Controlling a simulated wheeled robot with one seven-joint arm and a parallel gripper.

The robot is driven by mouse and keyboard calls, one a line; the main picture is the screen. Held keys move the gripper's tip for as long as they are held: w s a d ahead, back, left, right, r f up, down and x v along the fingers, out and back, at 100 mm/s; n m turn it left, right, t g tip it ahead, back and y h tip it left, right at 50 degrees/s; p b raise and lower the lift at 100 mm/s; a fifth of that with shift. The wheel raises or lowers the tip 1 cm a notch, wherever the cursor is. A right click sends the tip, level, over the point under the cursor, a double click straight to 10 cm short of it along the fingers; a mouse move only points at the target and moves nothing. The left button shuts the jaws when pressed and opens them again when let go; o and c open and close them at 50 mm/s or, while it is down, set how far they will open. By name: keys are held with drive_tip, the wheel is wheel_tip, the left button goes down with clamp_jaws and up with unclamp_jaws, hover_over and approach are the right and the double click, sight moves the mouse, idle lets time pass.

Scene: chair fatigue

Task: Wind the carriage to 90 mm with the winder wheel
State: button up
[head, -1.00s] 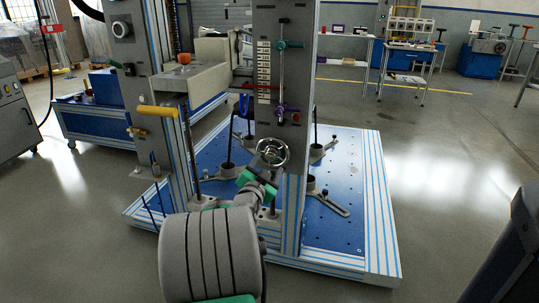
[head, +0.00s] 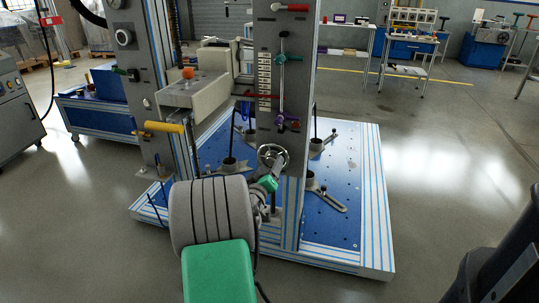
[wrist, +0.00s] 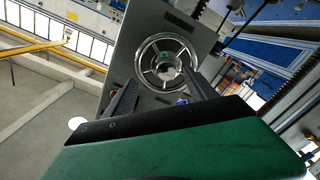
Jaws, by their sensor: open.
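The winder wheel (head: 272,156) is a silver spoked handwheel on the lower front of the grey column. It also shows in the wrist view (wrist: 147,72), facing the camera. My gripper (head: 274,168) is right in front of the wheel; in the wrist view its two dark fingers (wrist: 160,80) are spread and overlap the wheel's lower rim. I cannot tell whether they touch it. A white label scale (head: 264,75) runs up the column, with a red pointer (head: 262,96) near its lower part. Its numbers are too small to read. A beige beam (head: 197,91) beside it may be the carriage.
A yellow handle (head: 163,127) sticks out left of my arm. Purple (head: 281,120) and teal (head: 288,58) clamps sit on the column above the wheel. A blue perforated base (head: 335,225) with dark feet lies around the column.

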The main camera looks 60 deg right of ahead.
drive_tip(key=n+p, duration=0.2)
drive_tip(key=shift+w+r+n, duration=0.15)
drive_tip(key=shift+r+n, duration=0.15)
drive_tip(key=shift+n, duration=0.1)
drive_tip(key=n+p, duration=0.1)
drive_tip(key=n, duration=0.1)
drive_tip(key=n+p, duration=0.1)
drive_tip(key=shift+w+r+n+p, duration=0.1)
drive_tip(key=shift+w+n+p, duration=0.1)
drive_tip(key=shift+n+p, duration=0.45)
drive_tip(key=shift+n, duration=0.35)
drive_tip(key=shift+f+n, duration=0.25)
drive_tip(key=shift+n, duration=0.15)
